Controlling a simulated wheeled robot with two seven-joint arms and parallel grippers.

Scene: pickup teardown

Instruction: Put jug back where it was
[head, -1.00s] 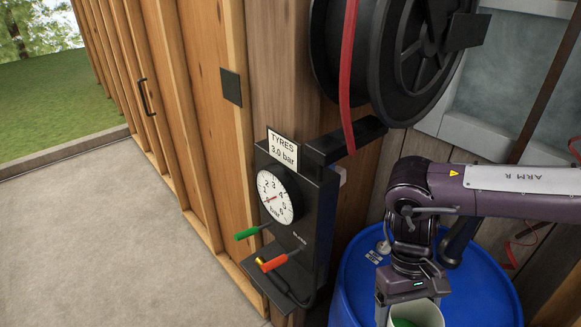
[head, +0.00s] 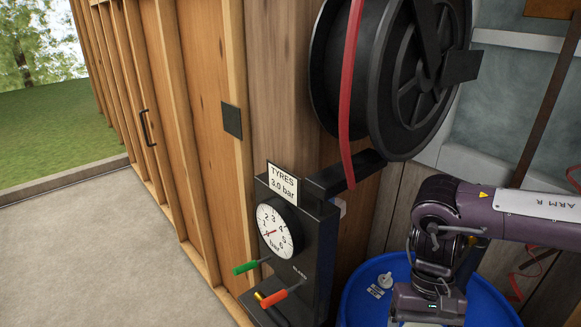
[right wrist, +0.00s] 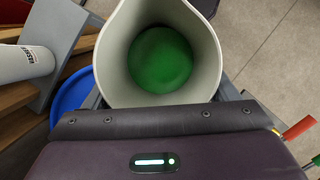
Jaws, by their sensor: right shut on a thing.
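The jug (right wrist: 214,62) is a pale grey-white vessel with a pouring lip and green at the bottom inside. It fills the upper middle of the right wrist view. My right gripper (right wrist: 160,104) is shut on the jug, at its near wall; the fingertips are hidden. In the head view my right gripper (head: 428,304) is at the bottom edge, in front of the blue drum, and the jug is almost wholly out of frame below it. My left gripper is not in view.
A blue drum (head: 358,300) stands behind my right gripper. To its left is a tyre gauge panel (head: 318,240) with green (head: 246,267) and orange (head: 283,296) handles sticking out. A black hose reel (head: 400,80) hangs above. Open concrete floor (head: 90,240) lies left.

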